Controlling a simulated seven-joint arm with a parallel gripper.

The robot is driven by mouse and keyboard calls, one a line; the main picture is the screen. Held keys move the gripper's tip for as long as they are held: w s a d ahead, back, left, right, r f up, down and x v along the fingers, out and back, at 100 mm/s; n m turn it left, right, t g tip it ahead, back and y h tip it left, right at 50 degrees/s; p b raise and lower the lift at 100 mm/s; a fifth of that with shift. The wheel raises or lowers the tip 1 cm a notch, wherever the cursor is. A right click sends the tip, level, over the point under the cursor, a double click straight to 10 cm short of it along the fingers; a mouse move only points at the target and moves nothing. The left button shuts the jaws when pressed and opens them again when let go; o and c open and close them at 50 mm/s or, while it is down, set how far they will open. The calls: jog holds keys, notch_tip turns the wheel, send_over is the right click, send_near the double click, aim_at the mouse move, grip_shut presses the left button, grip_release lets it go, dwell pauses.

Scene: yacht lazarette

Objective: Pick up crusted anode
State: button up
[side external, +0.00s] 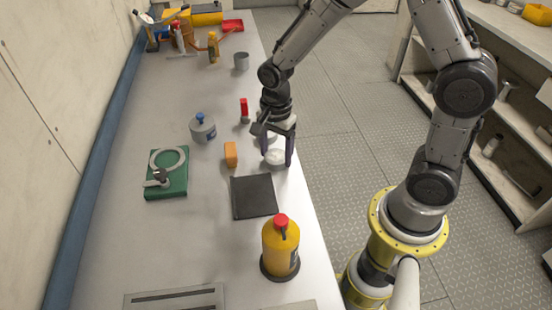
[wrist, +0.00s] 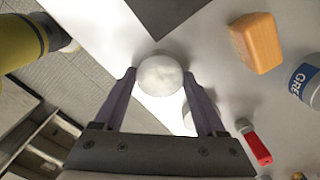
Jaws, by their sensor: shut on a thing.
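The crusted anode appears to be the whitish, mottled round piece (side external: 275,157) near the right edge of the long workbench (side external: 205,240). In the wrist view the round piece (wrist: 160,75) sits between my two fingertips. My gripper (side external: 278,160) points down over the bench edge and is shut on this piece, with a finger on either side. In the wrist view my gripper (wrist: 160,78) shows both purple-grey fingers at its sides. I cannot tell whether the piece still touches the bench. Its underside is hidden.
Close by are an orange block (side external: 231,154), a dark square mat (side external: 254,196), a red-handled tool (side external: 244,110) and a grey jar with a blue knob (side external: 202,128). A yellow bottle (side external: 281,247) stands nearer the camera. A green board (side external: 167,173) lies left. Bare bench lies between them.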

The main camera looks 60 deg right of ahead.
grip_shut()
jog(key=shift+r, duration=0.1)
jog(key=shift+r, duration=0.1)
